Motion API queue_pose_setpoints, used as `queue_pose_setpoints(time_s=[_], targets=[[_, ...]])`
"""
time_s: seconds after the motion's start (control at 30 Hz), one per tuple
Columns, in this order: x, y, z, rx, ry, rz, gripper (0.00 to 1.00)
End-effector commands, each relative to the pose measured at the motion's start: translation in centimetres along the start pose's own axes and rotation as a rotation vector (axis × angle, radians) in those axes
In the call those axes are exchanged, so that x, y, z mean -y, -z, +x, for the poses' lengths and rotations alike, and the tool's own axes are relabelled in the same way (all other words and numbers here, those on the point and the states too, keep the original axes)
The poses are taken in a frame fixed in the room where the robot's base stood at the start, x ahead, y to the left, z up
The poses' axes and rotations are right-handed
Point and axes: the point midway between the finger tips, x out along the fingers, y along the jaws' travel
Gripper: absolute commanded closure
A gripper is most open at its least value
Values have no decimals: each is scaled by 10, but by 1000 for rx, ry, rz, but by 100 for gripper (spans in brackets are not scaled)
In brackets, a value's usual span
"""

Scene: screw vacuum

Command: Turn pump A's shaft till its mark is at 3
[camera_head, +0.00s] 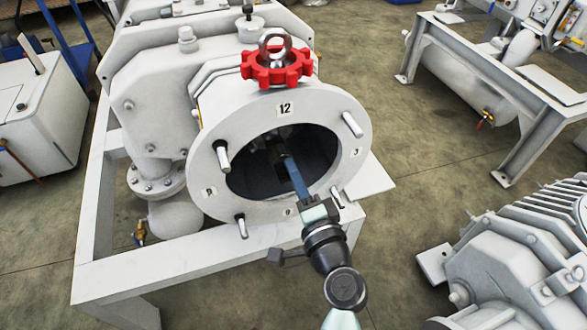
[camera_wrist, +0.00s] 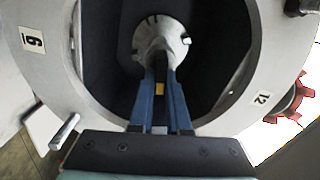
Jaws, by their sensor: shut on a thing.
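The pump housing's round grey flange (camera_head: 215,130) faces me, with number plates around its dark opening; the 12 plate (camera_head: 285,108) is at the top. My gripper (camera_head: 285,160) reaches into the opening with blue fingers, shut on the shaft (camera_head: 262,157), whose end is mostly hidden in shadow. In the wrist view the shaft's pale hub (camera_wrist: 160,40) sits beyond my fingertips (camera_wrist: 160,72). A small yellow patch (camera_wrist: 159,88) shows on a dark part between the fingers; I cannot tell whether it is the shaft's mark. The wrist view has 12 at right and 6 at left.
Several studs, such as the upper right one (camera_head: 352,124), stick out from the flange around my gripper. A red toothed wheel (camera_head: 275,68) with a lifting eye sits on top. A finned grey machine (camera_head: 520,265) stands at lower right.

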Motion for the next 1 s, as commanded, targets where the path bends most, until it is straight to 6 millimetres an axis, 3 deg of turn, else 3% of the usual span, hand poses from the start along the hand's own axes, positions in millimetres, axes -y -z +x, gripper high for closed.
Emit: queue_pose_setpoints(time_s=[0.33, 0.9, 0.93, 1.0], targets=[[-2, 1, -1, -2, -2, 154, 100], [-3, 1, -1, -2, -1, 183, 100], [-3, 1, -1, -2, -1, 183, 81], [-3, 1, -1, -2, -1, 182, 69]])
